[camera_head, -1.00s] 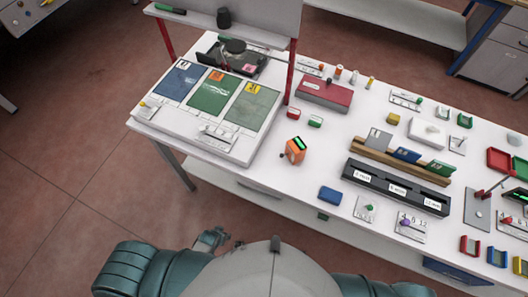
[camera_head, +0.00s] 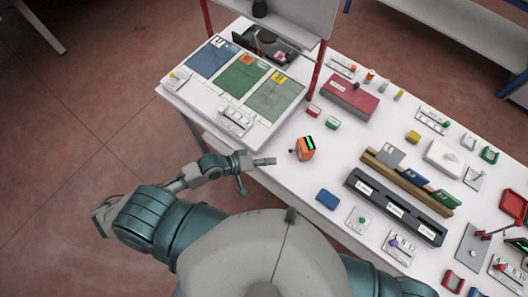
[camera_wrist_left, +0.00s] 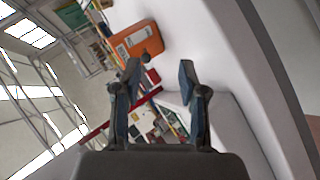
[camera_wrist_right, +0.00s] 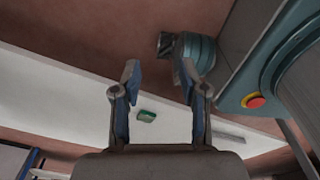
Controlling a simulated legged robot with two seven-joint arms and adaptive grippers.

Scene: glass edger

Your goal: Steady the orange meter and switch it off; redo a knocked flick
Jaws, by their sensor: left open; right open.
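The orange meter (camera_head: 305,149) stands upright on the white table, with a green display on its top and a dark knob on its left side. It also shows large and tilted in the left wrist view (camera_wrist_left: 134,41), beyond the fingertips. My left gripper (camera_head: 270,161) is at the table's left edge, to the left of the meter and apart from it. In the left wrist view its fingers (camera_wrist_left: 158,75) are open and empty. My right gripper shows only in the right wrist view, where its fingers (camera_wrist_right: 157,78) are open and empty.
A blue block (camera_head: 328,199) lies in front of the meter. Small red (camera_head: 313,110) and green (camera_head: 333,123) pieces lie behind it. A long dark slotted rack (camera_head: 396,207) stands to the right. The raised white board with coloured panels (camera_head: 235,121) is at the left. Bare table surrounds the meter.

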